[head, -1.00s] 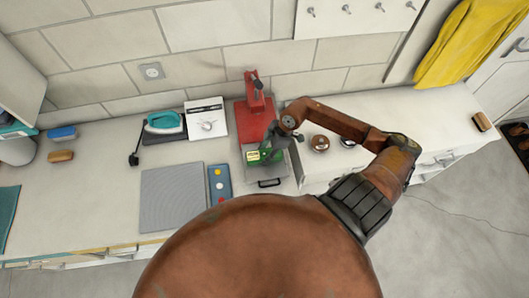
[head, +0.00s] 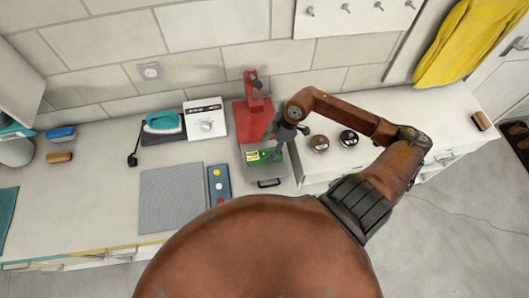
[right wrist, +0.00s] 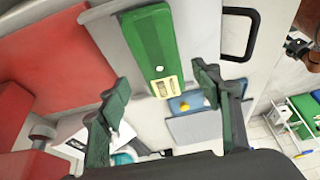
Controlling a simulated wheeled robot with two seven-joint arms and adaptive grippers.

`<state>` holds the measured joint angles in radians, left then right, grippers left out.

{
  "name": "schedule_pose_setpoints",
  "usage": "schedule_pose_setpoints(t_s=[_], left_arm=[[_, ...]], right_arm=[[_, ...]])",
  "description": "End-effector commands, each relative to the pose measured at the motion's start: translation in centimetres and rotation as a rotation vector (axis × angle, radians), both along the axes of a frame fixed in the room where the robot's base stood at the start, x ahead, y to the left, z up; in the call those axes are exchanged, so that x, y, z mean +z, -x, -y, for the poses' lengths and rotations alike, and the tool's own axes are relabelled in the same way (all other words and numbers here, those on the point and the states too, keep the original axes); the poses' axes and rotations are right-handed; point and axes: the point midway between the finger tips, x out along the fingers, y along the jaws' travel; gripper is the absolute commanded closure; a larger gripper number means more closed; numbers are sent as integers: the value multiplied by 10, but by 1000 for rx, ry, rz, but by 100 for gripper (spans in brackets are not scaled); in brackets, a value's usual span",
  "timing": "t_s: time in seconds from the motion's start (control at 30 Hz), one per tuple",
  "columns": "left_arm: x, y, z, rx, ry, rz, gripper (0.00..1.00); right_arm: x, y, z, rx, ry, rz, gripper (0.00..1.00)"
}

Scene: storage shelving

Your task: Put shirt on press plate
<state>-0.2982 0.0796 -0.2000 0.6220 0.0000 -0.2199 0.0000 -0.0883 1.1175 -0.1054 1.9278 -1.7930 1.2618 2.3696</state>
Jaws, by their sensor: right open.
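The press stands at the back of the counter, with a red body (head: 254,118) and a grey plate (head: 282,172) with a dark handle in front. A green, flat, box-like item (head: 254,157) with a cream label lies on the plate; it also shows in the right wrist view (right wrist: 152,40). No cloth with a clear shirt shape shows on the counter. My right gripper (head: 277,136) is above the green item, open and empty. In the right wrist view its fingers (right wrist: 161,86) are apart, with the item's labelled end beyond them. My left gripper is out of view.
Two round tins (head: 319,143) stand right of the press. A yellow cloth (head: 455,45) hangs at far right.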

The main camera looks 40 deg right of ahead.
Motion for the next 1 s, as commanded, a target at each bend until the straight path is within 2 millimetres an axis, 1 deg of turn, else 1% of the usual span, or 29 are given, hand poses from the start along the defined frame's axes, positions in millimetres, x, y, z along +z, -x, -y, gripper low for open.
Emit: schedule_pose_setpoints(t_s=[0.1, 0.2, 0.3, 0.4, 0.57, 1.0], left_arm=[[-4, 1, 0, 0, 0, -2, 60], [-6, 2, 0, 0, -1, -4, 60], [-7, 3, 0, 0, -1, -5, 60], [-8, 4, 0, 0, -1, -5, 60], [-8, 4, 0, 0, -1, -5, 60], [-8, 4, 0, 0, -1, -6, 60]], right_arm=[[23, 6, 10, 1, 4, 0, 41], [40, 9, 16, 1, 5, 0, 41], [54, 12, 21, 1, 3, 0, 41], [63, 13, 24, 1, 3, -1, 41], [69, 14, 24, 1, 0, 0, 41], [69, 14, 25, 1, 0, 0, 41]])
